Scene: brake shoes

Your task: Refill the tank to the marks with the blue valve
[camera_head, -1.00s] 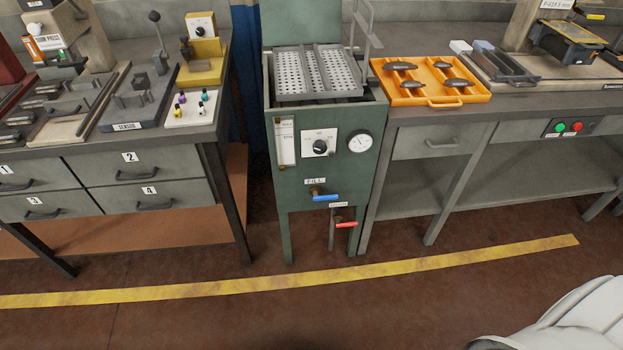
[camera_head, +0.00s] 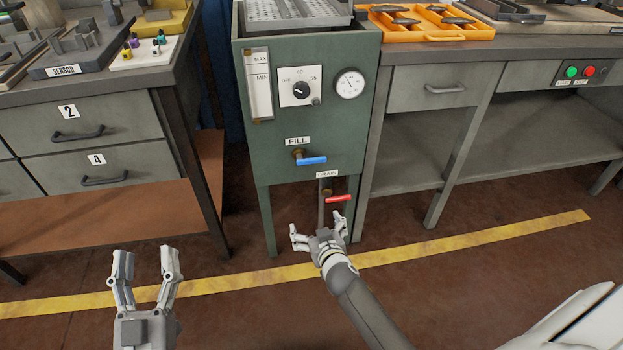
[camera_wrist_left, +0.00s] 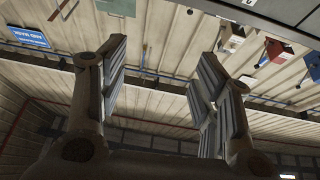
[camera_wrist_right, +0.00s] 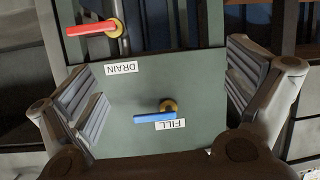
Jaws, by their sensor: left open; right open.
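The green tank (camera_head: 338,125) stands in the middle of the head view. Its level gauge (camera_head: 258,84) has MAX and MIN marks; the liquid level is too small to tell. The blue valve handle (camera_head: 312,160) sits under the FILL label, pointing right. The red handle (camera_head: 339,198) sits lower, by the DRAIN label. My right gripper (camera_head: 317,221) is open and empty, low in front of the tank. The right wrist view shows the blue handle (camera_wrist_right: 155,117) between the open fingers, apart from them, and the red handle (camera_wrist_right: 91,29). My left gripper (camera_head: 145,265) is open and empty at the lower left.
A drawer bench (camera_head: 105,130) stands left of the tank and a grey workbench (camera_head: 425,125) right of it. An orange tray (camera_head: 470,32) lies on the workbench. A dial (camera_head: 300,90) and round gauge (camera_head: 349,84) are on the tank front. The floor ahead is clear.

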